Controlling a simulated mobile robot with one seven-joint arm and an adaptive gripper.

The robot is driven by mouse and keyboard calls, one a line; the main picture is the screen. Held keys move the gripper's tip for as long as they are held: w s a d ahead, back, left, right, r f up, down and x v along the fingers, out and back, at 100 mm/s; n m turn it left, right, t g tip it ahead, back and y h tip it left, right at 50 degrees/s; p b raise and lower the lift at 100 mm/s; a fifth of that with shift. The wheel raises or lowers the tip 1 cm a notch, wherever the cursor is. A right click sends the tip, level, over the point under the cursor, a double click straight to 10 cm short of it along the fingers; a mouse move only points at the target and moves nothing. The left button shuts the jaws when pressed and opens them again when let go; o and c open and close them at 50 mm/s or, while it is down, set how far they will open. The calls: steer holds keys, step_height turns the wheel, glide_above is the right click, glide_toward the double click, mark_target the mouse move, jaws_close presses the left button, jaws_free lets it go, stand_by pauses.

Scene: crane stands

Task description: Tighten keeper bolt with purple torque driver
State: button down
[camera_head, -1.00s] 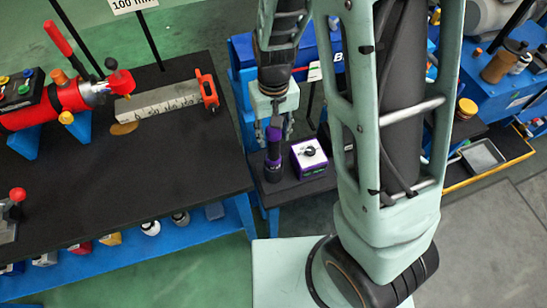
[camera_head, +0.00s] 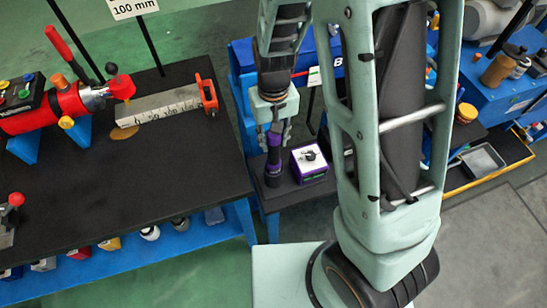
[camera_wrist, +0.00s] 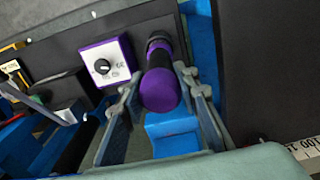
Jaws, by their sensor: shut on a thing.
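The purple torque driver (camera_head: 273,158) stands upright on a small dark shelf between the benches, its dark lower end on or in a dark base. My gripper (camera_head: 273,139) points down over it and is shut on its upper part. In the wrist view the driver's rounded purple end (camera_wrist: 160,91) lies between my gripper's fingers (camera_wrist: 160,80). I cannot make out the keeper bolt for sure in either view.
A purple box with a white dial face (camera_head: 309,160) stands close right of the driver. The black bench (camera_head: 130,180) at left carries a red cylinder (camera_head: 70,105), a scale bar (camera_head: 160,106) and an orange-red bracket (camera_head: 207,93).

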steer(key=shift+r+p, duration=4.5)
steer(key=shift+r, duration=1.25)
steer(key=shift+w, duration=0.1)
